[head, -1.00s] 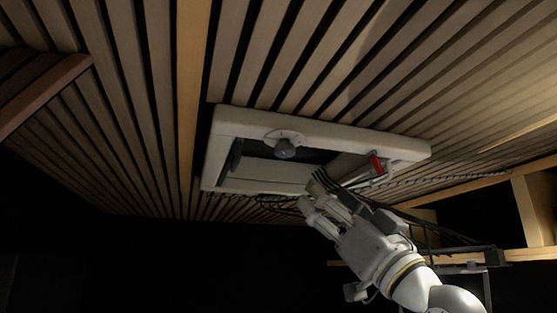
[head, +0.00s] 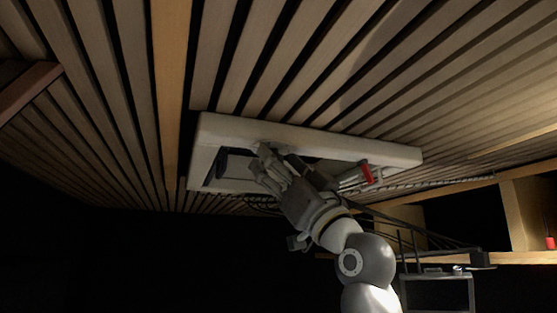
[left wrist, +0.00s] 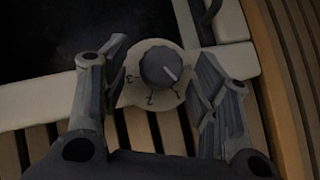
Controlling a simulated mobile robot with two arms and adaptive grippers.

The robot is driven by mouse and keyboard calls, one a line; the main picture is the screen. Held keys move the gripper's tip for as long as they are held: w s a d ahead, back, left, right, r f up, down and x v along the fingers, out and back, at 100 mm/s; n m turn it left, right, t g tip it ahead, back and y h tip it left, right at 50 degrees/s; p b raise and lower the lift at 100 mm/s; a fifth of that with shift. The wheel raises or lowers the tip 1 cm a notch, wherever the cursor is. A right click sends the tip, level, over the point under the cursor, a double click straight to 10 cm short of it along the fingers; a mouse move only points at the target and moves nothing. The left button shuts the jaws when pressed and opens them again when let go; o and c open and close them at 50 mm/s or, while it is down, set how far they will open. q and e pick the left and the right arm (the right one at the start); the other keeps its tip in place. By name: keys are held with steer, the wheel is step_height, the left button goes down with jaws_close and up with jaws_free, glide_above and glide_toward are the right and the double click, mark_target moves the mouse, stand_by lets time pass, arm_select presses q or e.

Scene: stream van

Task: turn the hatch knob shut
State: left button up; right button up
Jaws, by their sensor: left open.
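The hatch (head: 340,143) is a white frame set in the slatted ceiling. Its grey round knob (left wrist: 159,66) sits on a pale dial (left wrist: 137,88) with numbers, and the knob's light mark points to the lower right in the left wrist view. My left gripper (head: 264,160) is up at the hatch frame. In the left wrist view its fingers stand open on either side of the knob, with a gap visible on both sides. In the head view the gripper hides most of the knob. My right gripper is not in view.
A red-ended part (head: 367,173) is on the right side of the hatch. Ceiling slats surround the frame, with a wooden beam (head: 170,90) to its left. A shelf (head: 530,257) with a small red object (head: 550,243) is at the right. The area below left is dark.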

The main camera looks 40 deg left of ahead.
arm_select(q)
steer(key=shift+c, duration=0.3)
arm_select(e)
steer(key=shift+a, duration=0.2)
arm_select(q)
steer(key=shift+c, duration=1.2)
steer(key=c, duration=0.7)
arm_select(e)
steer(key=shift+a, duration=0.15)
arm_select(q)
steer(key=shift+s+t, duration=0.1)
steer(key=shift+t, duration=0.4)
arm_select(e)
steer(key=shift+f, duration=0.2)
